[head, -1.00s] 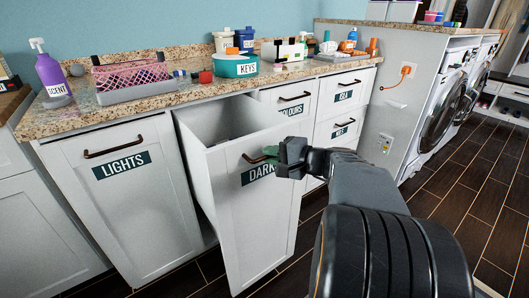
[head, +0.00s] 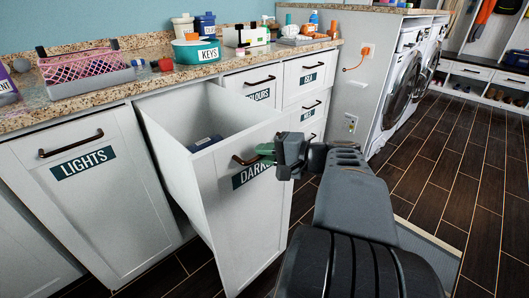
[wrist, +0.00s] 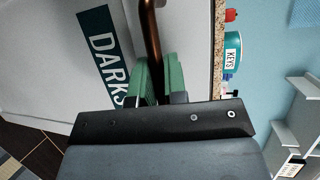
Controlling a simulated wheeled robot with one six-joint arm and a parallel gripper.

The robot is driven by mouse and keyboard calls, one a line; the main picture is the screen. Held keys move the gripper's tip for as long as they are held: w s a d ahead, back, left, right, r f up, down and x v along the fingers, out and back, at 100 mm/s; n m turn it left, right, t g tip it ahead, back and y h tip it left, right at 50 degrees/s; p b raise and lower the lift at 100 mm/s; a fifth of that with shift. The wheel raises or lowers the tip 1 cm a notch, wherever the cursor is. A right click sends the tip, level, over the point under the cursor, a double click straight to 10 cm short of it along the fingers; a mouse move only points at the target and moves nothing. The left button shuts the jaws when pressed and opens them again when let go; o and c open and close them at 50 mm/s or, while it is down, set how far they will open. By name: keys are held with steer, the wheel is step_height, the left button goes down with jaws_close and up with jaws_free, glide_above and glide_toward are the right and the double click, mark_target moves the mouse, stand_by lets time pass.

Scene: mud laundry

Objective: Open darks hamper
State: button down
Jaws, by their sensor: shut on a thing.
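The darks hamper (head: 225,215) is a white tilt-out front with a dark "DARKS" label, partly covered by my arm in the head view. It stands tilted out, its open top showing a dark blue item (head: 206,143) inside. My gripper (head: 268,153) is shut on the hamper's dark bronze handle (head: 244,160). In the wrist view the green fingertips (wrist: 156,80) sit on either side of the handle bar (wrist: 151,35), beside the label (wrist: 102,55).
The lights hamper (head: 85,200) is shut at the left. The colours drawer (head: 255,85) is shut behind the darks hamper. The granite counter (head: 120,85) holds a pink basket (head: 85,67) and a teal keys tub (head: 197,50). Dark floor (head: 450,180) is clear at the right.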

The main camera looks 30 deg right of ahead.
steer(key=c, duration=1.2)
jaws_free()
steer(key=p+v, duration=0.3)
steer(key=v, duration=1.1)
steer(key=shift+f+p, duration=0.1)
steer(key=shift+p, duration=0.25)
steer(key=shift+w, duration=0.1)
steer(key=w+a+r+n+g+h+p, duration=0.1)
steer(key=a+r+n+g+h+p, duration=0.2)
steer(key=a+r+p, duration=0.3)
steer(key=w+a+r+n+g+h+p, duration=0.2)
steer(key=a+r+n+p, duration=0.3)
steer(key=p, duration=1)
steer(key=w+a+r+n+g+h+p, duration=0.2)
steer(key=a+r+n+g+h+p, duration=0.1)
steer(key=a+r+p, duration=0.5)
steer(key=shift+a+r+n+g+h+p, duration=0.15)
steer(key=shift+r+n+g+h+p, duration=0.4)
steer(key=shift+p, duration=1.25)
